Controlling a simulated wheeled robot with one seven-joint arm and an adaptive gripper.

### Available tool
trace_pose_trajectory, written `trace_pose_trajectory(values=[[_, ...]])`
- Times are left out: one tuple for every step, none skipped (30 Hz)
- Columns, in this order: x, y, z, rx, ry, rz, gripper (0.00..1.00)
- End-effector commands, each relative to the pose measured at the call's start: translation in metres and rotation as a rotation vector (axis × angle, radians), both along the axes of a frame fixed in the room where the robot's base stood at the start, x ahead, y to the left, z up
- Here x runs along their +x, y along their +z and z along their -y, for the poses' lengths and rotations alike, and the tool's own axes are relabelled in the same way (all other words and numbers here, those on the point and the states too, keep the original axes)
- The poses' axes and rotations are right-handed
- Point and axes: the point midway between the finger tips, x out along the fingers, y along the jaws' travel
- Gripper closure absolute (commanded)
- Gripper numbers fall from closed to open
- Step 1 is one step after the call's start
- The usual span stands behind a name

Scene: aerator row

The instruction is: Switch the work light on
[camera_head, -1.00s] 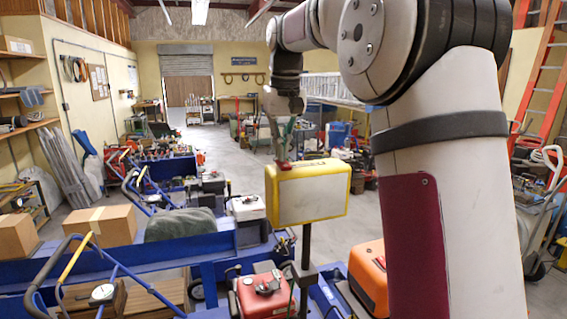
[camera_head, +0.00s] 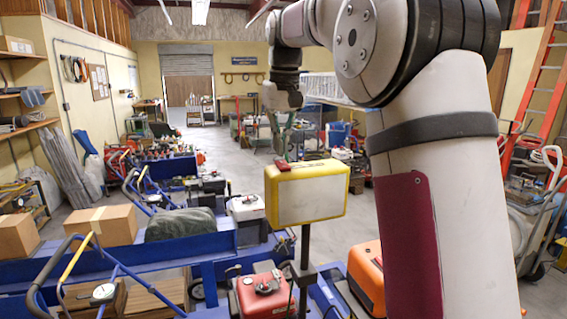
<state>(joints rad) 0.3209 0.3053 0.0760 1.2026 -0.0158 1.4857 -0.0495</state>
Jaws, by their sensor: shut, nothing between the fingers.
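The work light (camera_head: 308,196) is a yellow box with a pale front panel, upright on a dark post in the middle of the head view. Its panel shows no clear glow. A small red switch (camera_head: 283,165) sits on top of the box, toward its left end. My gripper (camera_head: 284,154) points down just above and behind the switch, with its fingers shut and empty. A small gap seems to show between fingertips and switch, but I cannot be sure they are apart.
A red engine unit (camera_head: 262,297) and an orange case (camera_head: 368,277) stand low around the post. Blue machine frames, a cardboard box (camera_head: 108,224) and a dark green bundle (camera_head: 180,225) fill the left. Open floor (camera_head: 236,150) runs behind the light.

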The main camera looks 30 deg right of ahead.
Motion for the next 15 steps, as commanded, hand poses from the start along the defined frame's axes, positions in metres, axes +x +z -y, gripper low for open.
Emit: trace_pose_trajectory(values=[[0.000,0.004,0.000,0.000,0.000,0.001,1.00],[0.000,0.006,0.000,0.000,0.000,0.001,1.00],[0.001,0.009,0.000,0.000,0.000,0.002,1.00],[0.000,0.012,0.000,0.000,0.000,0.001,1.00],[0.000,0.014,0.000,0.000,0.000,0.001,1.00],[0.000,0.017,0.000,0.000,0.000,0.002,1.00],[0.001,0.019,0.000,-0.001,0.001,0.003,1.00],[0.000,0.021,0.000,-0.001,0.001,0.002,1.00],[0.000,0.024,0.000,-0.001,0.001,0.002,1.00],[0.000,0.026,0.000,-0.001,0.001,0.002,1.00],[0.001,0.028,0.000,-0.001,0.001,0.003,1.00],[0.001,0.031,0.000,-0.001,0.001,0.002,1.00],[0.001,0.033,0.000,-0.001,0.001,0.002,1.00],[0.001,0.035,0.000,-0.001,0.001,0.002,1.00],[0.001,0.038,0.000,-0.001,0.001,0.002,1.00]])
